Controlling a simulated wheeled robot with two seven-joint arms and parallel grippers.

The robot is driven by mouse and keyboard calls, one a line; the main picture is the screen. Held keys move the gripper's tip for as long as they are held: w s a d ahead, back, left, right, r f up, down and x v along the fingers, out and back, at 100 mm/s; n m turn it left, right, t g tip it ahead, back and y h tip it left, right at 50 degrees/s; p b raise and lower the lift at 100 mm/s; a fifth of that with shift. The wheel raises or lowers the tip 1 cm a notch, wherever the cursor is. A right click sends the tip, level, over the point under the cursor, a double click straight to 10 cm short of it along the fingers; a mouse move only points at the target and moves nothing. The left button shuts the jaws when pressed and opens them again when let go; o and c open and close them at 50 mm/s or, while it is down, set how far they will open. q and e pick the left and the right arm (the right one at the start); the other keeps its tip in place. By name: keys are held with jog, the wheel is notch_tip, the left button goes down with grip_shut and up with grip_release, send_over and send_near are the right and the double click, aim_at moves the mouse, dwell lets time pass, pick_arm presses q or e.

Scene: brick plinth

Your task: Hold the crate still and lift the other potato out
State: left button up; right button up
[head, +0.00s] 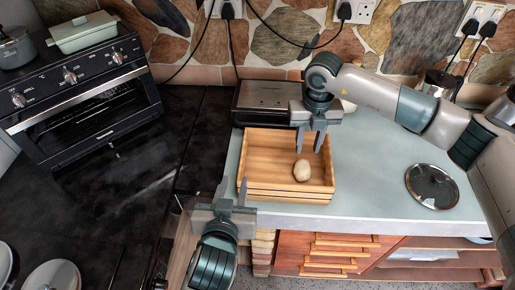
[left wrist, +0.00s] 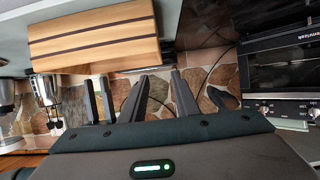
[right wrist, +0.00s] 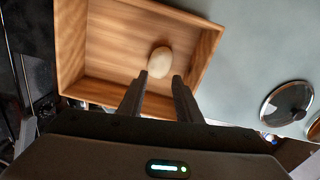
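The wooden crate (head: 290,196) stands on the grey counter near its front edge. One pale potato (head: 302,171) lies on its floor, right of the middle; it also shows in the right wrist view (right wrist: 160,62). My right gripper (head: 309,150) is open and empty above the crate. In the right wrist view its two fingers (right wrist: 160,80) point at the potato, apart from each other. My left gripper (head: 235,192) is open near the crate's front left corner. In the left wrist view the crate's slatted side (left wrist: 95,42) is ahead of it; I cannot tell whether they touch.
A dark, flat-topped appliance (head: 264,95) stands behind the crate. A glass lid (head: 432,186) lies on the counter to the right, with bare counter (head: 375,175) between. A toaster oven (head: 85,95) stands at the left. Black cables hang along the stone wall.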

aim_at(242, 154)
pick_arm(q)
jog(key=x, duration=1.7)
jog(key=shift+f, duration=0.1)
grip_shut()
dwell(1.0)
pick_arm(e)
jog(key=o, duration=0.9)
jog(key=shift+c, duration=0.2)
jog(key=shift+s, duration=0.1)
